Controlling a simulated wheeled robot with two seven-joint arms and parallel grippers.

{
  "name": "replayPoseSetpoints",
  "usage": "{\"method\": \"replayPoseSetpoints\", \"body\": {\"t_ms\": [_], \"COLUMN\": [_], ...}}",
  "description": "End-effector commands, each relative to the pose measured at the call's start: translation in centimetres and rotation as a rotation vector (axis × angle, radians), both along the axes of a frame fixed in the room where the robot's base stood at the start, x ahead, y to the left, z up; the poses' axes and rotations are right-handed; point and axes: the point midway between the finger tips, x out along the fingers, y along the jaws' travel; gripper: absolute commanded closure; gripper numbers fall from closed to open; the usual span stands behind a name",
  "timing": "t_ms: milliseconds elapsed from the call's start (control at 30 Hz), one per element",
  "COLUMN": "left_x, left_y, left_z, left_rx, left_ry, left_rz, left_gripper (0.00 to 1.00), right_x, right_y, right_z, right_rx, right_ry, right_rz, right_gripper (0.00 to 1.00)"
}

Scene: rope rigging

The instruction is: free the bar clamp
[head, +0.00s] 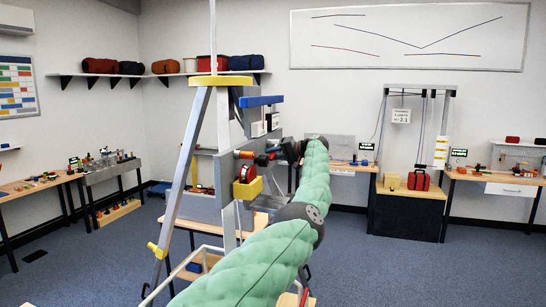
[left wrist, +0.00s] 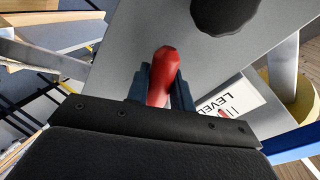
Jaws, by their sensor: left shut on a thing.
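My left gripper (head: 264,159) is at the grey upright panel, at the end of my green-sleeved arm. In the left wrist view my left gripper (left wrist: 160,88) is shut around a red handle (left wrist: 165,66), which looks like part of the bar clamp. The rest of the clamp is hidden or too small to tell. My right gripper is not in view.
A tripod-like frame (head: 196,135) with a yellow top collar stands just left of the gripper. A yellow block with a red disc (head: 247,173) sits right below it. A blue bar (head: 262,101) juts out above. Benches line the walls, and open carpet lies between.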

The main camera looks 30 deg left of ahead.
Motion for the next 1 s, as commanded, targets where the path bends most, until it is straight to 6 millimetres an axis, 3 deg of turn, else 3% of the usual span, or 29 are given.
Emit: {"method": "replayPoseSetpoints", "body": {"t_ms": [367,400,500,833,1000], "left_x": [0.0,0.0,0.0,0.0,0.3], "left_y": [0.1,0.1,0.1,-0.2,-1.8], "left_z": [0.7,0.7,0.6,0.2,0.3], "left_rx": [0.003,0.003,0.002,0.0,-0.001], "left_ry": [0.001,0.001,0.001,0.003,0.002], "left_rz": [-0.001,-0.001,0.0,0.001,-0.001], "left_gripper": [1.0,0.75,0.57,0.57,0.57], "right_x": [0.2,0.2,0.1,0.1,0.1], "right_y": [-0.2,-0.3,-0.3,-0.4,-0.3], "right_z": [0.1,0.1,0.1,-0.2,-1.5], "right_rx": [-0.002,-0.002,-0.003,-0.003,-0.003], "right_ry": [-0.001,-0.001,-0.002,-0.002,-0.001], "right_rz": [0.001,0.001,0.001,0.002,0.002], "right_gripper": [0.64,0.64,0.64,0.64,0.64]}}
